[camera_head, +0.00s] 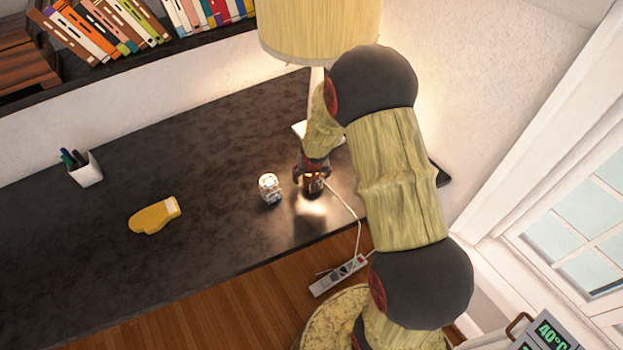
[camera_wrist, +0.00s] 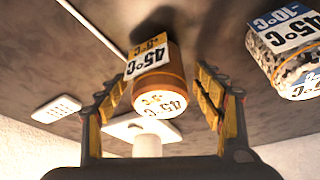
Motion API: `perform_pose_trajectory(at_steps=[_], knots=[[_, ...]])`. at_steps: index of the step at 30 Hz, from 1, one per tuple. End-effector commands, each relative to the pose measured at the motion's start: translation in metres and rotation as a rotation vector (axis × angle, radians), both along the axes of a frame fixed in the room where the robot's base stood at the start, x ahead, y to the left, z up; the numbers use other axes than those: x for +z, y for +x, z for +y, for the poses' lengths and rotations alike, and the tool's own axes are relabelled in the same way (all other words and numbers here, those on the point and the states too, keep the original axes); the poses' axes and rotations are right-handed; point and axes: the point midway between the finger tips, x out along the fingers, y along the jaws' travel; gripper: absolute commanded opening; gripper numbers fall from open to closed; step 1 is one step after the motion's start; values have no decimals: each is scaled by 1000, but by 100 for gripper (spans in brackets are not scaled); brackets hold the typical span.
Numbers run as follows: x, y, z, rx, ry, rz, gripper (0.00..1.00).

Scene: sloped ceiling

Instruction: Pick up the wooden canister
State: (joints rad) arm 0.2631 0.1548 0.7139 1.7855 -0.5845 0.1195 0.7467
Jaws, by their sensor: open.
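The wooden canister (camera_wrist: 153,65) is a small brown cylinder with white and yellow "45°C" labels. It stands on the dark desk and shows in the wrist view between the two fingers of my gripper (camera_wrist: 162,82). The fingers are spread on either side of it, with visible gaps. In the head view my gripper (camera_head: 312,168) is low over the desk at the canister (camera_head: 314,185), whose upper part is partly hidden by the gripper. The gripper is open and empty.
A speckled jar (camera_head: 270,189) stands just left of the canister, also at the right in the wrist view (camera_wrist: 288,50). A lamp (camera_head: 318,30) stands behind. A yellow object (camera_head: 154,215) and pen cup (camera_head: 87,170) are left.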

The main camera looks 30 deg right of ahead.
Motion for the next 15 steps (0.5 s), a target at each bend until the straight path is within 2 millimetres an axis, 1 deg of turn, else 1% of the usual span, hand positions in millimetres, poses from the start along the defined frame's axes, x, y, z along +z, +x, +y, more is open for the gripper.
perform_pose_trajectory(at_steps=[2,15], knots=[[0,0,0,0,0,0,65],[0,0,0,0,0,0,40]])
